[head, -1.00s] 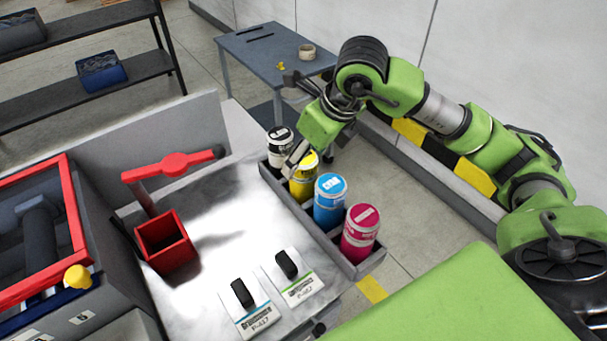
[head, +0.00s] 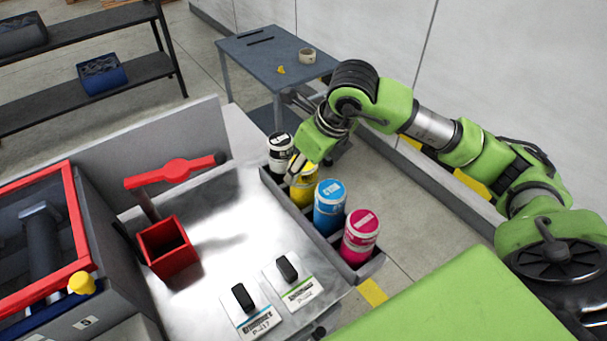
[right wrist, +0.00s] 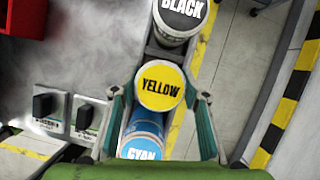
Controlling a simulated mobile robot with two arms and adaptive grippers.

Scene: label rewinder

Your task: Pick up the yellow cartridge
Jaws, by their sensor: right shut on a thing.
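The yellow cartridge (head: 304,188) stands upright in the grey tray (head: 376,264), between the black cartridge (head: 281,150) and the cyan cartridge (head: 330,207). My right gripper (head: 297,168) is over its top in the head view, hiding part of the lid. In the right wrist view the yellow lid (right wrist: 160,86) lies between the two fingers, which are shut on the cartridge's sides. The cartridge appears still seated in its slot. My left gripper is not in view.
The magenta cartridge (head: 360,236) stands at the near end of the tray. A red square holder (head: 165,247) with a red lever (head: 172,172) is on the metal worktop to the left. A blue-grey table (head: 277,62) stands behind.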

